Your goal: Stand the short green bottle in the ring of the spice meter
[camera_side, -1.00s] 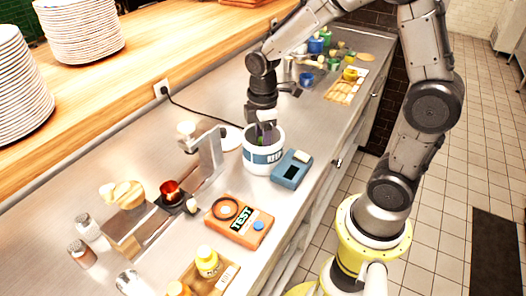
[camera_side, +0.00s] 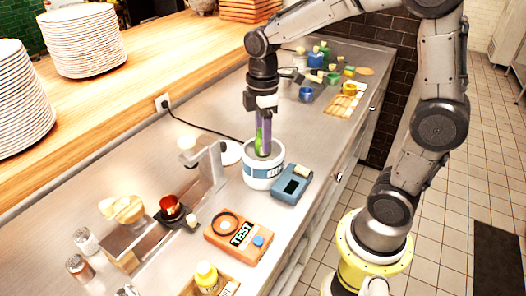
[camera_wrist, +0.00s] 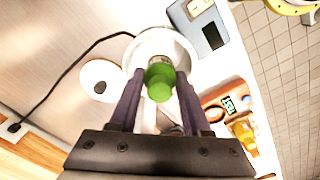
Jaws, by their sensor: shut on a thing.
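My gripper (camera_side: 264,132) is shut on the short green bottle (camera_side: 259,138), which sits between its two purple fingers just above the white and blue pot. In the wrist view, the green bottle (camera_wrist: 159,80) is seen end-on between the fingertips, over the pot's mouth. The spice meter (camera_side: 239,238) is an orange box marked TEST with a dark ring (camera_side: 225,224) and a blue button. Its ring looks empty. The meter also shows at the right of the wrist view (camera_wrist: 231,104). The bottle's lower end is partly hidden by the fingers and the pot rim.
The white pot (camera_side: 262,172) stands under my gripper, with a blue-grey device (camera_side: 292,184) beside it. A grey stand (camera_side: 208,165) and a red cup (camera_side: 171,205) are left of the meter. A tray with a yellow bottle (camera_side: 207,277) lies in front.

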